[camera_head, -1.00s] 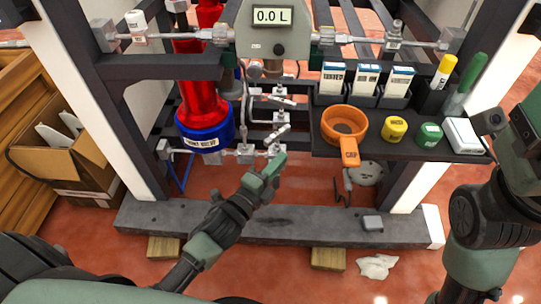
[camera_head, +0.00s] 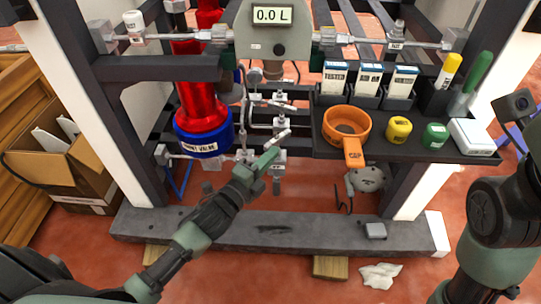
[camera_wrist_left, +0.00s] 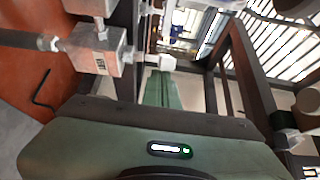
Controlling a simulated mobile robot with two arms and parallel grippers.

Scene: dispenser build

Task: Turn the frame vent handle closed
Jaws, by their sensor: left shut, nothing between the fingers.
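A small silver valve block (camera_head: 279,158) sits at the lower end of the pipework, in the middle of the frame. A light lever handle (camera_head: 277,136) stands just above it, slanting up to the right. Which lever is the frame vent handle cannot be read for certain. My left gripper (camera_head: 271,157) is shut and empty, its green fingertips close below the handle. In the left wrist view the shut fingers (camera_wrist_left: 163,92) point at a white handle end (camera_wrist_left: 161,62); contact cannot be told. A labelled metal block (camera_wrist_left: 101,63) stands left of them. The right arm shows, but not its fingertips.
A red cylinder with a blue collar (camera_head: 203,139) stands left of the pipework. A dark shelf (camera_head: 390,148) with an orange ring holder (camera_head: 346,127) and bottles is to the right. A grey beam (camera_head: 300,231) runs below.

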